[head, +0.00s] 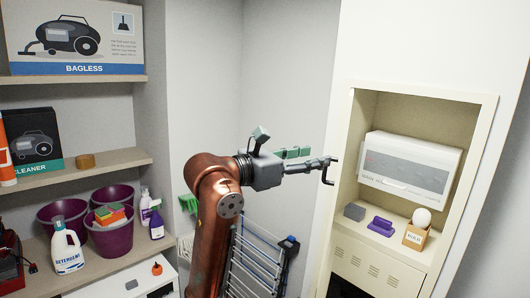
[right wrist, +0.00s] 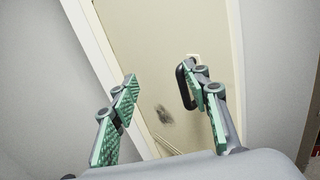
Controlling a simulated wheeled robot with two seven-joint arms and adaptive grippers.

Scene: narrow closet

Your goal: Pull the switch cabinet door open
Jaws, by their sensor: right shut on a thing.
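The switch cabinet (head: 493,118) is a cream recess in the wall at the right of the head view. Its front stands open to view, with a white box inside. My right gripper (head: 326,164) is at its left edge, shut on the black door handle (head: 328,177). In the right wrist view the curved handle (right wrist: 181,88) lies against the right finger of my right gripper (right wrist: 166,92), and the left finger stands apart from it. Behind them is a beige panel with a dark smudge, apparently the cabinet door (right wrist: 150,50). My left gripper is out of view.
The white box (head: 410,168), a purple item (head: 381,226) and a bulb box (head: 417,236) are in the recess. Shelves with purple buckets (head: 112,238) and a detergent bottle (head: 67,248) stand at the left. A drying rack (head: 255,262) is below my right arm.

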